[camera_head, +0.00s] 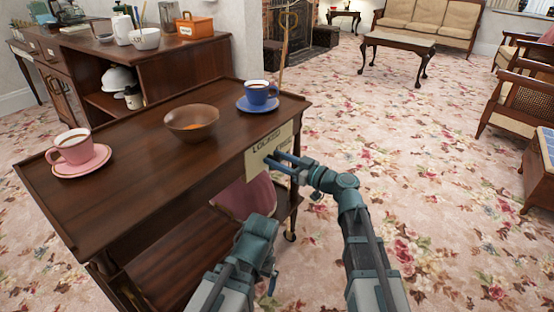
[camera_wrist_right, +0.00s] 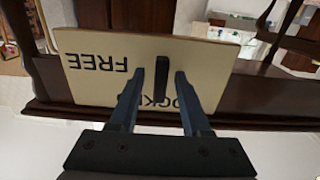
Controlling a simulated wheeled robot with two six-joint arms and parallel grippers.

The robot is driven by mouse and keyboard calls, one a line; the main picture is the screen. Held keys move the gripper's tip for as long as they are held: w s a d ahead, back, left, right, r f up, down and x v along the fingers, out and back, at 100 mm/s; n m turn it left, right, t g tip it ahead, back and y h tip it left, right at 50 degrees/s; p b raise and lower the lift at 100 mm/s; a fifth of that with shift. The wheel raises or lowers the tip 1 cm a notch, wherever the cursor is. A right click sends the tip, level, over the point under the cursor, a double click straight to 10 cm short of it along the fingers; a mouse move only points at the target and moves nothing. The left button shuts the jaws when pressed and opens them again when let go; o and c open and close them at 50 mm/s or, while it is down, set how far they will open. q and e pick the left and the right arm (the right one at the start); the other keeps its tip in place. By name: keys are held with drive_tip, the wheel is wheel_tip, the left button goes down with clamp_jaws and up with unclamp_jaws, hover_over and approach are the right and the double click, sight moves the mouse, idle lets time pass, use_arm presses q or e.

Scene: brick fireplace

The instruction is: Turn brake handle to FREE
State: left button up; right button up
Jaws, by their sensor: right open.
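A cream plate (camera_head: 256,162) is fixed to the end of the wooden trolley, with LOCKED readable on it. In the right wrist view the plate (camera_wrist_right: 215,55) appears upside down, with FREE at the left and LOCKED partly covered. The dark brake handle (camera_wrist_right: 161,88) stands out from the plate as a short bar in line with the LOCKED lettering. My right gripper (camera_head: 271,158) is open at the plate. Its fingers (camera_wrist_right: 162,88) lie on either side of the handle, with gaps visible. My left arm's end (camera_head: 262,245) is low in front of the trolley; its fingers are unclear.
The trolley top (camera_head: 130,140) holds a pink cup (camera_head: 73,147) on a saucer, a brown bowl (camera_head: 191,122) and a blue cup (camera_head: 258,92) on a saucer. A sideboard (camera_head: 175,58) stands behind. Carpet to the right (camera_head: 410,150) is clear.

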clamp_jaws()
idle(0.3)
